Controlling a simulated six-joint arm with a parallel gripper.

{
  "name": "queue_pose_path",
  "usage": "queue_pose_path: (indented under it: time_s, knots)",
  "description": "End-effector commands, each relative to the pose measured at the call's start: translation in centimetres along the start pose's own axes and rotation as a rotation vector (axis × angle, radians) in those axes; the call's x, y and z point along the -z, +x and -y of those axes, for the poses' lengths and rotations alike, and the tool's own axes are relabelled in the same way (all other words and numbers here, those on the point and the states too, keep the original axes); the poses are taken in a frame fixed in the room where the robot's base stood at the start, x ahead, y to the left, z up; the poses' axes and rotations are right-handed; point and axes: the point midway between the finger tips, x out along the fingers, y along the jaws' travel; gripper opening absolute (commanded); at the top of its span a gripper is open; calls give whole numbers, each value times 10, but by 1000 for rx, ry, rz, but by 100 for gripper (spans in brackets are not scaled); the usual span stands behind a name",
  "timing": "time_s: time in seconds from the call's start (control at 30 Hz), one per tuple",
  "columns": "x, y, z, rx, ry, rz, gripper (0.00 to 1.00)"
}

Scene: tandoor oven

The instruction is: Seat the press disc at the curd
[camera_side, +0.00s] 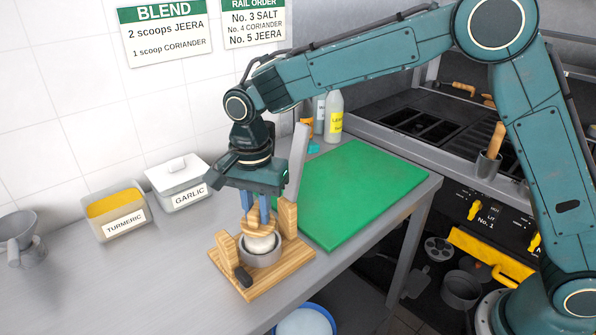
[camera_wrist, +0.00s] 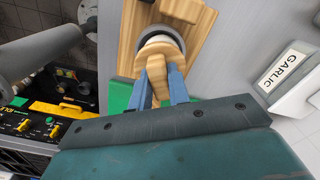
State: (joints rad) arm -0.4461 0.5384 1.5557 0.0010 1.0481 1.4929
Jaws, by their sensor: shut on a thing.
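In the side view my gripper (camera_side: 257,218) points down with its blue fingers shut on the handle of the pale wooden press disc (camera_side: 260,228). The wrist view also shows the disc (camera_wrist: 161,46), with its handle between my fingertips (camera_wrist: 161,88). The white curd (camera_side: 262,243) sits in a grey round cup (camera_side: 262,260) on the wooden press base (camera_side: 292,259). The disc is over the curd, inside or just above the cup's mouth. I cannot tell whether it touches the curd. The disc hides part of the curd.
A wooden post (camera_side: 287,218) and a raised grey lever (camera_side: 297,160) stand close behind my gripper. A short wooden post (camera_side: 226,247) is at the left. The green board (camera_side: 350,185) lies right; the turmeric (camera_side: 116,212) and garlic (camera_side: 178,181) tubs stand left.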

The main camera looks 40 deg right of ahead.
Motion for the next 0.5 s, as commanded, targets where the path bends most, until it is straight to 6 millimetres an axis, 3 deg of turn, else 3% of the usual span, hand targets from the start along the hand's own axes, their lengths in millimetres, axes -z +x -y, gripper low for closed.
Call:
queue_pose_path:
  time_s: [0.5]
  knots:
    - [0, 9, 0, 1, 0, 0, 0]
